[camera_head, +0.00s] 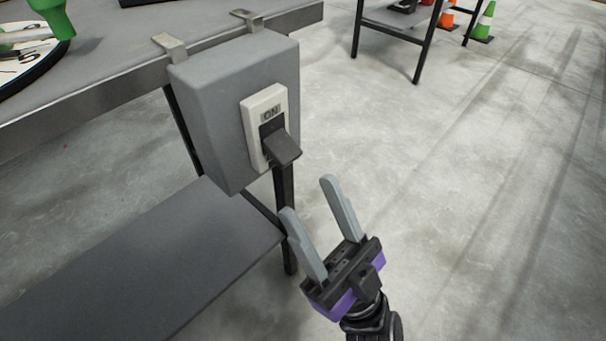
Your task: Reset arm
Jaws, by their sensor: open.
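My gripper (308,212) is at the lower middle of the head view, with two grey fingers spread apart and nothing between them. It points up toward a grey switch box (210,120) and stands apart from it, below and to the right. The box hangs by two metal hooks on the edge of a grey table (110,55). A white switch plate (267,95) on the box reads "ON". Its dark lever (283,150) sticks out toward the lower right. Much of my arm is outside the picture.
A dark lower shelf (150,265) lies at the left, below the tabletop. A clock-like dial (22,60) and a green object (52,15) are on the table. Another table frame (420,50) and traffic cones (484,22) stand at the back. The concrete floor at right is clear.

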